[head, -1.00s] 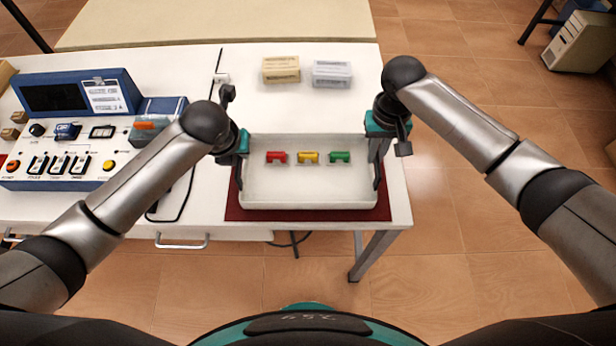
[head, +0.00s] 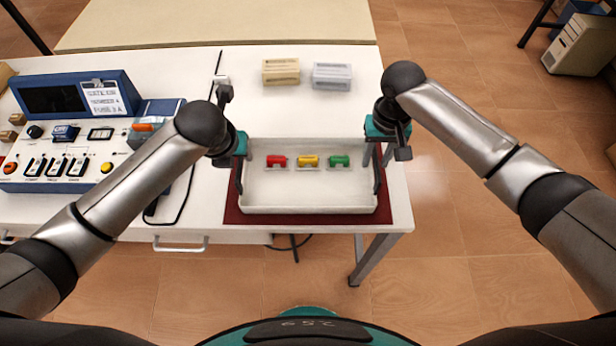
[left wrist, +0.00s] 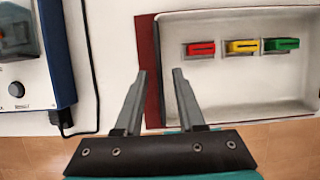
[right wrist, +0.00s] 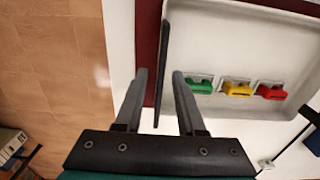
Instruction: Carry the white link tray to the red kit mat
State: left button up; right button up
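The white link tray (head: 308,191) rests level on the dark red kit mat (head: 300,219), whose border shows at the front and both sides. A red (head: 277,161), a yellow (head: 308,161) and a green link (head: 339,161) sit in a row inside it. My left gripper (left wrist: 160,74) is open at the tray's left side, its fingers apart. My right gripper (right wrist: 160,74) is open at the right side, with the dark tray handle (right wrist: 162,50) between its fingers, apparently not pinched.
A blue control panel (head: 70,130) with switches stands on the left of the white table (head: 270,110), a black cable beside it. A tan box (head: 281,72) and a grey box (head: 332,76) stand behind the tray. The table ends just right of the mat.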

jog(key=shift+r, duration=0.15)
pick_arm(q)
jog(key=v, duration=1)
pick_arm(e)
notch_tip(320, 180, up, 12)
pick_arm(q)
jog(key=shift+r, duration=0.15)
